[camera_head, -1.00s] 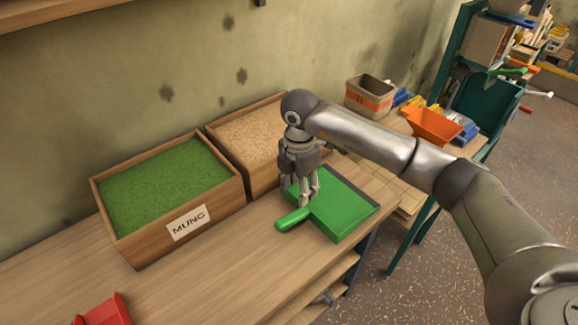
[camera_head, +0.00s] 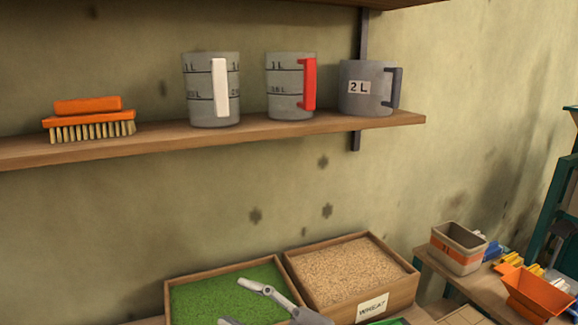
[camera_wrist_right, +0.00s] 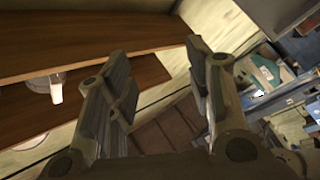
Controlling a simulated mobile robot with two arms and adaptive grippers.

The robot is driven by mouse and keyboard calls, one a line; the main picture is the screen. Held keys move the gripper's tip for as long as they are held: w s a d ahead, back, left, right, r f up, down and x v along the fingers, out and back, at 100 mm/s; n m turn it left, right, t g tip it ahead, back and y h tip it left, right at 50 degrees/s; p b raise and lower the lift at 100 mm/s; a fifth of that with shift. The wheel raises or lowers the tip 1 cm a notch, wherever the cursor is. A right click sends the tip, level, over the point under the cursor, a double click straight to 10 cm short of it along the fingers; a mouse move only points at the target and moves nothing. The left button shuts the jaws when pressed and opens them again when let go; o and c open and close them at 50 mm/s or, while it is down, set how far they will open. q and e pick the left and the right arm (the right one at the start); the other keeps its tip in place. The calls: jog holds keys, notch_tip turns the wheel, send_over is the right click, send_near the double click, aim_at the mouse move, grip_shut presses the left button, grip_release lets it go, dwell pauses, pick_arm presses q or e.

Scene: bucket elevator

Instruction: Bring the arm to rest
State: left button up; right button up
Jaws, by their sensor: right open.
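My right gripper (camera_head: 238,303) shows at the bottom edge of the head view, in front of the mung box; only part of it is in the picture. In the right wrist view its two fingers (camera_wrist_right: 156,50) stand wide apart with nothing between them. The gripper is open and empty. The rest of the right arm is out of the head view. My left gripper is in neither view.
Boxes of green mung (camera_head: 215,305) and wheat (camera_head: 345,270) stand below a wall shelf (camera_head: 290,131). The shelf holds a brush (camera_head: 90,118) and measuring jugs (camera_head: 212,90). A bin (camera_head: 458,248) and an orange hopper (camera_head: 537,293) are at right. A green edge (camera_head: 390,321) shows at bottom.

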jog(key=w+d+f+m+t+h, duration=0.1)
jog(key=w+d+m+t+h, duration=0.2)
jog(key=d+m+t+h, duration=0.4)
jog(key=w+d+f+m+t+h, duration=0.1)
jog(key=w+d+m+t+h, duration=0.2)
jog(key=d+m+t+h, duration=0.45)
jog(key=s+d+f+m+g+h, duration=0.35)
jog(key=d+f, duration=0.25)
jog(key=f, duration=0.2)
jog(key=s+d+f+m+g+h, duration=0.3)
jog(key=d+f+m+g, duration=0.15)
jog(key=f, duration=0.35)
jog(key=s+d+f+n+g, duration=0.1)
jog(key=s+f+g, duration=0.25)
jog(key=s, duration=0.35)
jog(key=s+d+f+g+y, duration=0.1)
jog(key=s+f+g, duration=0.25)
jog(key=s, duration=0.35)
jog(key=s+d+f+n+g, duration=0.1)
jog(key=s+f+g, duration=0.2)
jog(key=s+f, duration=0.3)
notch_tip(320, 180, down, 25)
jog(key=s+g, duration=0.1)
jog(key=s, duration=0.1)
jog(key=s+d+f+g, duration=0.1)
jog(key=s+d+f, duration=0.1)
jog(key=s+f, duration=1.4)
jog(key=shift+s+d, duration=0.25)
jog(key=shift+s, duration=0.2)
